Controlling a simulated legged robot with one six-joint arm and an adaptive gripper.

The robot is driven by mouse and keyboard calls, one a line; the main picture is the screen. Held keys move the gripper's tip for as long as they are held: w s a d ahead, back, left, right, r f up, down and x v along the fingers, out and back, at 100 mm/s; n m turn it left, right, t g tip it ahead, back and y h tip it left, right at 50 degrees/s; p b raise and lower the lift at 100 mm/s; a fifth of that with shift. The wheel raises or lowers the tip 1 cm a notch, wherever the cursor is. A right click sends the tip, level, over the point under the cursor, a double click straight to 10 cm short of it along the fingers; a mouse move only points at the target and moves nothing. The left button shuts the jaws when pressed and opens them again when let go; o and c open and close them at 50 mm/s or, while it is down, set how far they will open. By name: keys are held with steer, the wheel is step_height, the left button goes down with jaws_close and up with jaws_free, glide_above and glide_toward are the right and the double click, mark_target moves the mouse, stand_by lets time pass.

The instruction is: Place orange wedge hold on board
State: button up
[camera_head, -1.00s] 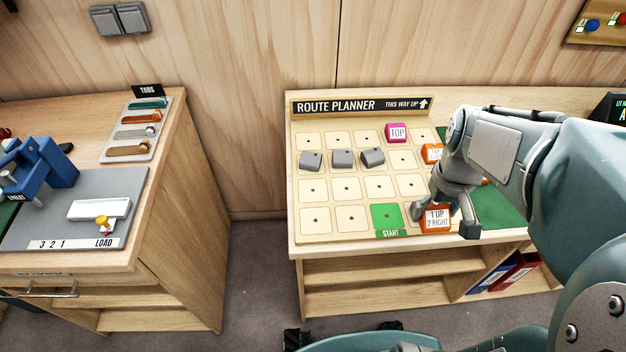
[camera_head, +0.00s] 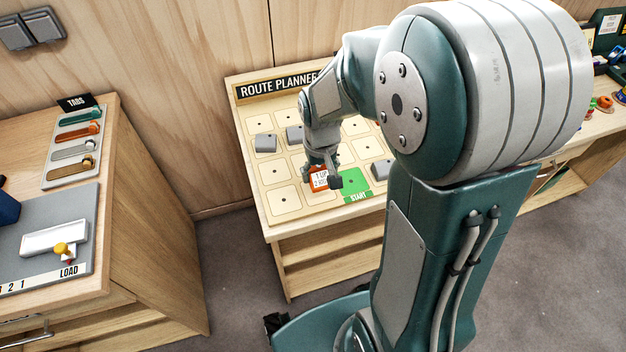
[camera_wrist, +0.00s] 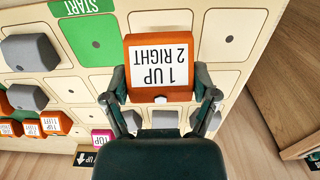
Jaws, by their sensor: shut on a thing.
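The orange wedge hold (camera_wrist: 160,68) has a white label reading "1 UP 2 RIGHT", upside down in the wrist view. My gripper (camera_wrist: 160,90) is shut on it, one finger on each side. In the head view the hold (camera_head: 319,179) is at my gripper (camera_head: 325,172), just left of the green START square (camera_head: 350,181) in the front row of the route planner board (camera_head: 283,200). In the wrist view, pale board squares lie around the hold. I cannot tell whether it touches the board.
Grey holds (camera_head: 265,143) stand on the board, one right of START (camera_head: 382,168). Other orange labelled holds (camera_wrist: 52,122) and a pink TOP hold (camera_wrist: 101,139) show in the wrist view. A side cabinet (camera_head: 150,230) stands left, across a floor gap.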

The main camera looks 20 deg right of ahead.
mark_target(318, 182)
steer(key=shift+w+f, duration=0.4)
steer(key=shift+f, duration=0.25)
steer(key=f, duration=0.3)
steer(key=shift+w+d+f, duration=0.15)
steer(key=shift+d, duration=0.05)
steer(key=shift+a+f, duration=0.15)
steer(key=shift+a, duration=0.35)
steer(key=o, duration=1)
steer(key=shift+d, duration=0.35)
